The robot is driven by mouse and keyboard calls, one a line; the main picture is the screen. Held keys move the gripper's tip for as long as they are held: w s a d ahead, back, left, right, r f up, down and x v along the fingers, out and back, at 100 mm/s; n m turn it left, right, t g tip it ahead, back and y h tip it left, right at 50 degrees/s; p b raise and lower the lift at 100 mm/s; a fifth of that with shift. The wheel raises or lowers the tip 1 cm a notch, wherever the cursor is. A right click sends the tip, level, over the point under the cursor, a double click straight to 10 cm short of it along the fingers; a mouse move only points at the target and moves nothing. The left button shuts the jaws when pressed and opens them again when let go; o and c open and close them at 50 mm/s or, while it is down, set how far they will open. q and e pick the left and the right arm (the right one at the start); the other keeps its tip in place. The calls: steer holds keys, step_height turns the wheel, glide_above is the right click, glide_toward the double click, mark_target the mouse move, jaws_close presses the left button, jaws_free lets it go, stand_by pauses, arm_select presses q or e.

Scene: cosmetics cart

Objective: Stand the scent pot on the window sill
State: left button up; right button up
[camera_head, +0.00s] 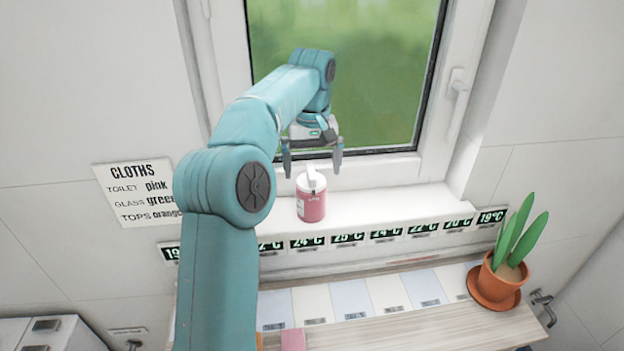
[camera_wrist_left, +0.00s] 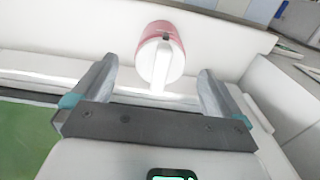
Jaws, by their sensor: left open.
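The scent pot (camera_head: 311,204) is pink with a white top and a white stick-like piece poking up. It stands upright on the white window sill (camera_head: 400,207), near the sill's front edge. My left gripper (camera_head: 313,172) is open and empty, with its fingers spread above and behind the pot. In the left wrist view the pot (camera_wrist_left: 167,50) shows beyond and between the spread fingertips (camera_wrist_left: 155,72), apart from them. My right gripper is in neither view.
A potted plant (camera_head: 502,268) in a terracotta pot stands at the right on the wooden shelf (camera_head: 420,322) below the sill. Temperature labels (camera_head: 347,240) run along the sill's front. A cloths sign (camera_head: 137,193) hangs at left. The sill right of the scent pot is clear.

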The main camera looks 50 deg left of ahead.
arm_select(q)
steer(key=shift+s+a+r, duration=0.15)
steer(key=shift+r, duration=0.95)
steer(key=shift+w, duration=0.25)
steer(key=shift+s+r, duration=0.1)
steer(key=shift+s, duration=0.15)
steer(key=shift+w, duration=0.2)
